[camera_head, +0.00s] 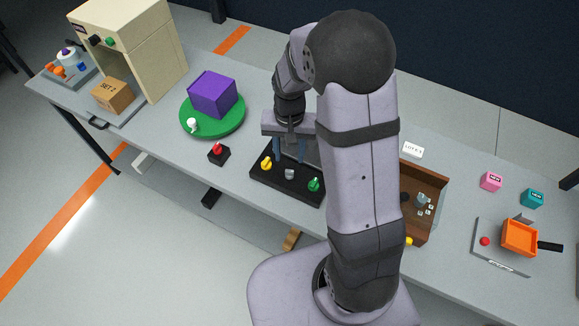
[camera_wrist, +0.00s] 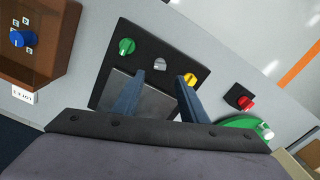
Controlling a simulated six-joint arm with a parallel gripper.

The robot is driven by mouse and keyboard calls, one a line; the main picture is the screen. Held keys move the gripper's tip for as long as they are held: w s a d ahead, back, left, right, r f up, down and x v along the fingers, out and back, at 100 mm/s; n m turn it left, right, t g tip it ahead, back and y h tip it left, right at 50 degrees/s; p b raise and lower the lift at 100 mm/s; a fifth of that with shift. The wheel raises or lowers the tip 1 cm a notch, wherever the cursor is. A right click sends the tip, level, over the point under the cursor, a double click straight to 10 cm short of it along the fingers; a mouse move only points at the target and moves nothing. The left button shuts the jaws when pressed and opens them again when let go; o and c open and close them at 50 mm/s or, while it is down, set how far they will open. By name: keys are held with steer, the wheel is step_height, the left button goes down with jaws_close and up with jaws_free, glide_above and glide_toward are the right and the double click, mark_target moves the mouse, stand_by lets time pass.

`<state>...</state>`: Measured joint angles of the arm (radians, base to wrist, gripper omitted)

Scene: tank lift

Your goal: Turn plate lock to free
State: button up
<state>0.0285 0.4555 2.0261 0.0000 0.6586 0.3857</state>
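A green round plate (camera_head: 238,122) carries a purple box (camera_head: 212,94) and a white knob (camera_head: 193,125) near its edge. A red knob on a black base (camera_head: 217,153) stands just in front of the plate. A black panel (camera_head: 262,185) has a yellow knob (camera_head: 266,163), a grey knob (camera_head: 290,174) and a green knob (camera_head: 314,184). No readable label shows which knob is the plate lock. My gripper (camera_wrist: 161,80) is open and empty over the panel, its fingers pointing toward the grey and yellow knobs. The red knob (camera_wrist: 244,102) and white knob (camera_wrist: 265,131) show at right in the wrist view.
A brown tray (camera_head: 428,190) with a dial is right of my arm. An orange bin (camera_head: 519,238) stands further right. A beige cabinet (camera_head: 133,50) and a cardboard box (camera_head: 112,95) are at left. Bare table lies between the red knob and cardboard box.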

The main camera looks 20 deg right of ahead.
mark_target(290, 171)
steer(key=shift+f, duration=0.1)
steer(key=shift+f+p, duration=1.15)
steer(key=shift+f, duration=2.45)
steer(key=shift+c, duration=0.6)
jaws_close()
